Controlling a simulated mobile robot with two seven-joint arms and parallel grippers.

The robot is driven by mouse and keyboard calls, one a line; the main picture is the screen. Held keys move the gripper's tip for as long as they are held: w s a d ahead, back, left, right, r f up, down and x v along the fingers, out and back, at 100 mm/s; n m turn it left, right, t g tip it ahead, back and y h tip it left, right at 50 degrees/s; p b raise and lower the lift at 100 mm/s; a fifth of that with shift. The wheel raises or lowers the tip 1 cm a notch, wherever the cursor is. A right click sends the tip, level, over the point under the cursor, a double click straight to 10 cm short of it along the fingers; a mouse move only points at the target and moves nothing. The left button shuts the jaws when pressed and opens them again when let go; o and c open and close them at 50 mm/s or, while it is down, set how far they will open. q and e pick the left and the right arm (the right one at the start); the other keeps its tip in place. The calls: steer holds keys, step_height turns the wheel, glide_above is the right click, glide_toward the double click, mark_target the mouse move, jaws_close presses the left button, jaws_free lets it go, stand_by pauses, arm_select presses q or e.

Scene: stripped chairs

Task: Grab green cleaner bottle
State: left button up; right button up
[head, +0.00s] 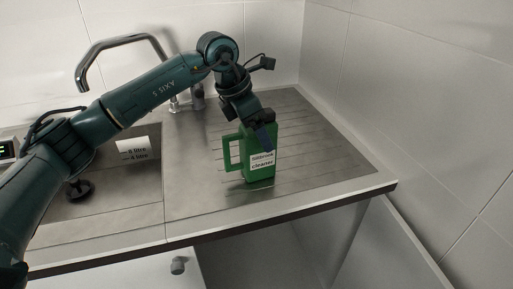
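The green cleaner bottle (263,172) stands upright on the steel drainboard (320,165). It has a white label and a loop handle on its left side. My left gripper (262,132) is at the top of the bottle, pointing down, with a dark finger in front of its upper front face. The gripper covers the bottle's top, and its far finger is hidden, so I cannot tell whether it grips the bottle. My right gripper is not in view.
A curved metal tap (125,42) stands behind my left arm. White tiled walls close off the back and right. The drainboard right of the bottle is clear.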

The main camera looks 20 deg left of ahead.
arm_select(q)
steer(key=shift+r, duration=0.1)
jaws_close()
stand_by(0.8)
